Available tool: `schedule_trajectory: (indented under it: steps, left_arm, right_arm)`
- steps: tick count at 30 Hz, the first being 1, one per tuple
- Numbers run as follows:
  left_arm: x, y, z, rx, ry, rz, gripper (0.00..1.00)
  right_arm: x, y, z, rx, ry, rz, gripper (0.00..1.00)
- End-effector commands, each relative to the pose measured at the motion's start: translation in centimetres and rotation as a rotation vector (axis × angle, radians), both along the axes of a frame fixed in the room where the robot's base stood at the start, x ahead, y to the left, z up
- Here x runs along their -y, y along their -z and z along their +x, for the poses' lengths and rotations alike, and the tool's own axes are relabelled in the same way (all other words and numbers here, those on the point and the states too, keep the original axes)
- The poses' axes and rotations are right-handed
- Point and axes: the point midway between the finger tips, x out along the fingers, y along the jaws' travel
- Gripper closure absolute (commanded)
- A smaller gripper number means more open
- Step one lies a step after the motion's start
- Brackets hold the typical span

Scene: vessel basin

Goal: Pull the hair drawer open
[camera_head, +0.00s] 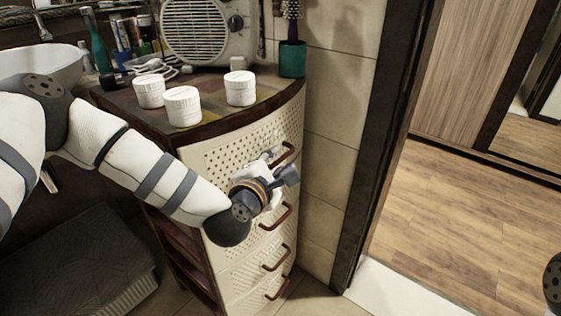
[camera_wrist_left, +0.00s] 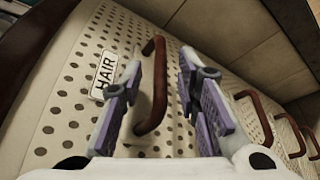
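The hair drawer (camera_head: 222,152) is the top, perforated cream drawer of the cabinet, and it looks closed. In the left wrist view its front (camera_wrist_left: 70,95) carries a white "HAIR" label (camera_wrist_left: 104,75). Its brown curved handle (camera_wrist_left: 153,88) lies between the two open fingers of my left gripper (camera_wrist_left: 160,95), with gaps visible at both sides. In the head view the handle (camera_head: 286,154) shows just beyond my left gripper (camera_head: 282,172), which is in front of the drawer. My right gripper is not in view.
Several more drawers with brown handles (camera_head: 276,259) are below. White jars (camera_head: 184,106), a fan heater (camera_head: 208,32) and a green cup (camera_head: 292,59) stand on the cabinet top. A dark door frame (camera_head: 378,130) is to the right, with open wooden floor (camera_head: 465,220) beyond.

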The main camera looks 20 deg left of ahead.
Motion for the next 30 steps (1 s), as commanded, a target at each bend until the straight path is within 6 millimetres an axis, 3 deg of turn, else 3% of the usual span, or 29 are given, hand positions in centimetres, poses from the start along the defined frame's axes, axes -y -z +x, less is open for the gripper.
schedule_trajectory:
  steps: [10,11,15,30]
  left_arm:
    - [0.06,0.18,1.00,0.000,0.001,0.000,0.70]
    - [0.06,0.18,0.99,0.000,0.002,0.001,0.72]
    - [0.04,0.19,0.98,-0.001,0.001,0.001,1.00]
    - [0.78,0.16,0.69,-0.001,0.001,0.001,1.00]
  right_arm:
    - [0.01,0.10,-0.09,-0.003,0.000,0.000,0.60]
    - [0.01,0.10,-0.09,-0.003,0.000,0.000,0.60]
    - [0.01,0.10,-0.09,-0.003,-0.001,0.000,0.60]
    - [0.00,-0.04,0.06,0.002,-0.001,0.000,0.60]
